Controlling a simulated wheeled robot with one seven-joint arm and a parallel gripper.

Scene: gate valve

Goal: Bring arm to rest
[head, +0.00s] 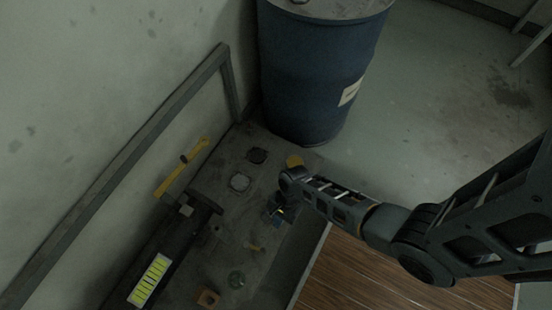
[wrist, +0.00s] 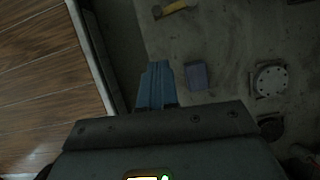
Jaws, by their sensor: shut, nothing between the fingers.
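My arm reaches in from the right in the head view, bent at the elbow, over the dark bench (head: 215,255). My gripper (head: 278,213) hangs above the bench's right part, pointing down. In the wrist view its blue fingers (wrist: 157,84) are together with nothing between them. A yellow lever (head: 181,169) stands on the dark valve body (head: 187,218) near the wall, left of my gripper and apart from it. Whether the fingertips touch the bench is unclear.
A blue drum (head: 315,75) stands behind the bench. A grey rail (head: 150,135) runs along the wall. Small parts lie on the bench, including a round flange (wrist: 271,79), a blue-grey block (wrist: 197,76) and a yellow piece (head: 295,161). Wooden boards (head: 370,275) lie right of the bench.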

